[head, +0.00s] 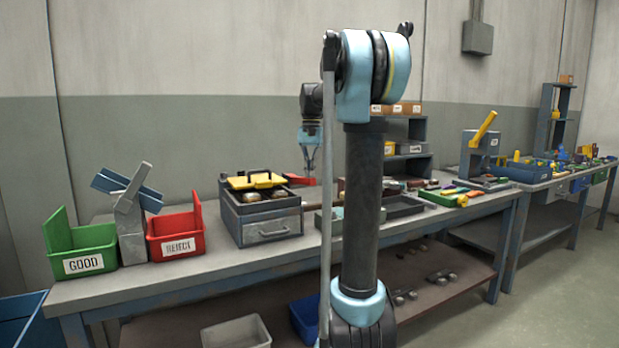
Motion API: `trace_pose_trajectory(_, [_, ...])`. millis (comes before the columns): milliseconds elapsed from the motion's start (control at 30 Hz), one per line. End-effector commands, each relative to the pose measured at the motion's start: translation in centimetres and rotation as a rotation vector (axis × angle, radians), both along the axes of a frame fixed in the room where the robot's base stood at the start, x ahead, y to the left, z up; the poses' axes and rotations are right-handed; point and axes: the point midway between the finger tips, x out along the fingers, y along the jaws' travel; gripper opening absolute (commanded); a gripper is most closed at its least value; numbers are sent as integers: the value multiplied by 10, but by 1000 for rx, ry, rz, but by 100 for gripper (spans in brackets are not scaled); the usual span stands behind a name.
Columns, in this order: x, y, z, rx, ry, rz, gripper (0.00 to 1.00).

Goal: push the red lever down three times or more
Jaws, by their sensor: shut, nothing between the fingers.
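The red lever (300,180) sticks out at the right side of a grey box (263,230) on the workbench. It looks close to level, tilted slightly. My gripper (311,169) points down with its fingers shut and empty. Its tips are just above the lever's right end. I cannot tell from this one view whether they touch it. My own arm column hides part of the bench to the right of the lever.
A green GOOD bin (83,262), a grey stand (131,220) and a red REJECT bin (177,246) stand at the left. Grey trays (402,207), a small shelf (408,165) and a device with a yellow lever (482,128) stand to the right.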

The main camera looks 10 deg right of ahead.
Motion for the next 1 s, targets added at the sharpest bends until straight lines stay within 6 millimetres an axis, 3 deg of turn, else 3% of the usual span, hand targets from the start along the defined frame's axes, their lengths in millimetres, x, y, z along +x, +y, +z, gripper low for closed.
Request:
trace_pose_trajectory(300, [0, 0, -23, 0, -1, 0, 0])
trace_pose_trajectory(700, [2, -1, -22, 0, -1, 0, 0])
trace_pose_trajectory(1000, [28, -11, -13, 0, -1, 0, 0])
